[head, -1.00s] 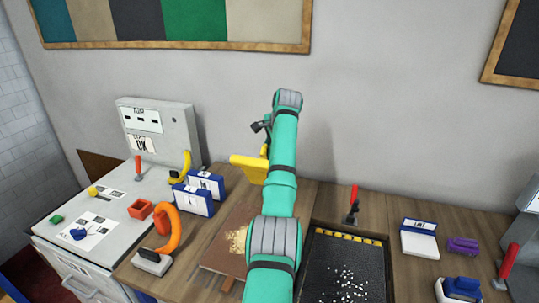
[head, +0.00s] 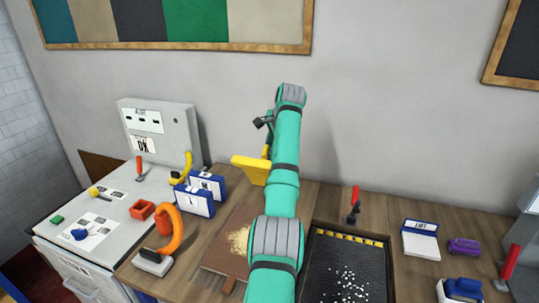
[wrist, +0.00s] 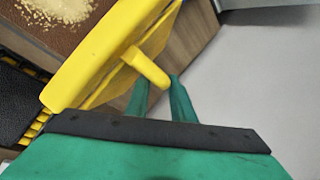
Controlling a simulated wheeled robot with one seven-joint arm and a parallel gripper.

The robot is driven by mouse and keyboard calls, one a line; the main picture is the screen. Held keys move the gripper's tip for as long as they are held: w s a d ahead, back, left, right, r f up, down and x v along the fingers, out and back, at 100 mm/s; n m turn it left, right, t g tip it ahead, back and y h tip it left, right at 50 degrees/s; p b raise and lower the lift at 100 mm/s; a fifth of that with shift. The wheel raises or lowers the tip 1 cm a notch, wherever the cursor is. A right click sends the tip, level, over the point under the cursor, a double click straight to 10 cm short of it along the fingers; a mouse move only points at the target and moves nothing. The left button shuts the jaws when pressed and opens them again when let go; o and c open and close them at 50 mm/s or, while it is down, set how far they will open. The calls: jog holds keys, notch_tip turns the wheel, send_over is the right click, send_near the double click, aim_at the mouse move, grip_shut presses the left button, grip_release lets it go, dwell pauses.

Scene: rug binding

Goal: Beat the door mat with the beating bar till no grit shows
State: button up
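A yellow bar-like block with a peg handle, which I take for the beating bar (head: 249,170), is held up above the back of the bench near the wall. In the wrist view the bar (wrist: 110,50) fills the upper middle, its peg between the green fingers. My gripper (wrist: 165,92) looks shut on that peg; in the head view it is mostly hidden by my arm. The black door mat (head: 318,262) lies right of my arm, with white grit (head: 348,285) scattered over its lower middle. A yellow strip edges its back. The bar is clear of the mat.
A brown board (head: 222,256) with tan crumbs (head: 238,240) lies left of the mat, partly behind my arm. Blue-framed cards (head: 196,200) and an orange hooked tool (head: 176,228) stand farther left. A red-handled tool (head: 354,205) stands behind the mat.

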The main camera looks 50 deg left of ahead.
jog(key=v, duration=0.8)
jog(key=shift+w+d+r, duration=0.2)
jog(key=shift+w+d, duration=0.05)
jog(key=shift+w, duration=0.1)
